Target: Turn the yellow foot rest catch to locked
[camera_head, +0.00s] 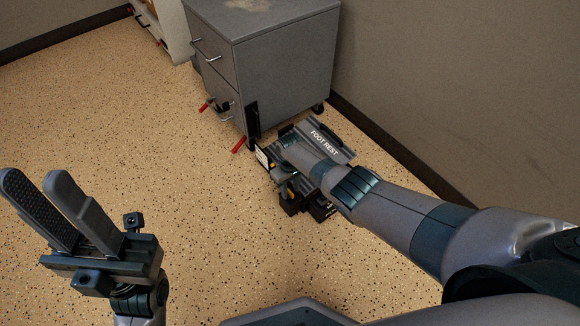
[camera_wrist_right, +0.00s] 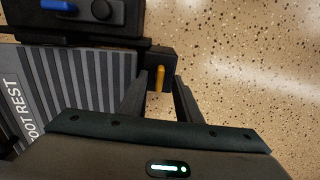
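The foot rest (camera_head: 338,145) is a grey ribbed unit on the floor beside the grey cabinet. Its ribbed plate (camera_wrist_right: 90,75) fills the left of the right wrist view. The yellow catch (camera_wrist_right: 160,78) is a small upright lever on a dark block at the plate's edge. My right gripper (camera_wrist_right: 158,98) has its two fingers apart, with the catch showing between them; I cannot tell whether either finger touches it. In the head view my right arm hides part of the foot rest. My left gripper (camera_head: 33,180) is raised at the left, fingers apart and empty.
A grey drawer cabinet (camera_head: 285,60) stands behind the foot rest, with red levers (camera_head: 239,145) near its base. A blue lever (camera_wrist_right: 58,5) and a black knob (camera_wrist_right: 101,9) sit on the dark bar. The wall is at the right. Open floor (camera_head: 150,130) lies to the left.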

